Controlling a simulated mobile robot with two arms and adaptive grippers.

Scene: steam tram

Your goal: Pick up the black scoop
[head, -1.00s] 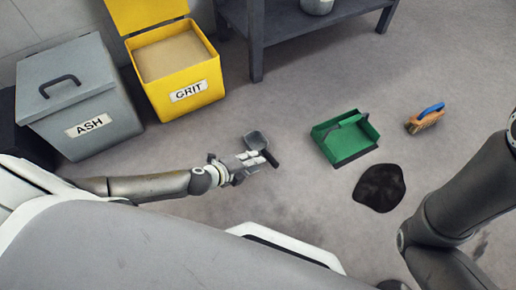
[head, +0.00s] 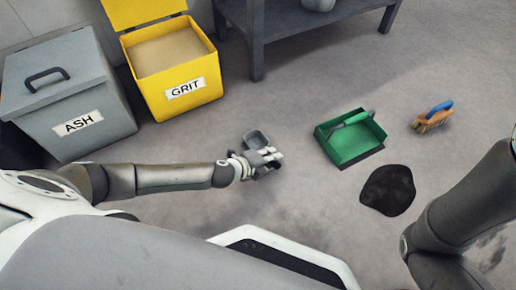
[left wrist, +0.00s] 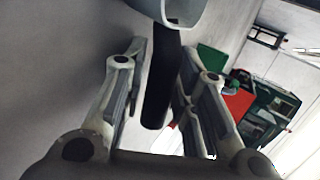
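The scoop has a grey pan (head: 256,139) and a black handle. In the head view it is at the centre, and my left gripper (head: 264,160) covers most of the handle. In the left wrist view, the handle (left wrist: 160,80) runs between the two fingers of my left gripper (left wrist: 158,100), and part of the pan (left wrist: 180,12) shows at the top. The fingers stand apart, with a visible gap on the left side of the handle; contact on the right side is unclear. My right arm shows at the right, but its gripper is out of view.
A grey ASH bin (head: 70,100) and an open yellow GRIT bin (head: 180,92) stand at upper left. A green dustpan (head: 350,149), an orange brush with a blue handle (head: 432,118) and a black patch (head: 387,190) are on the floor to the right. A dark table (head: 285,30) stands behind.

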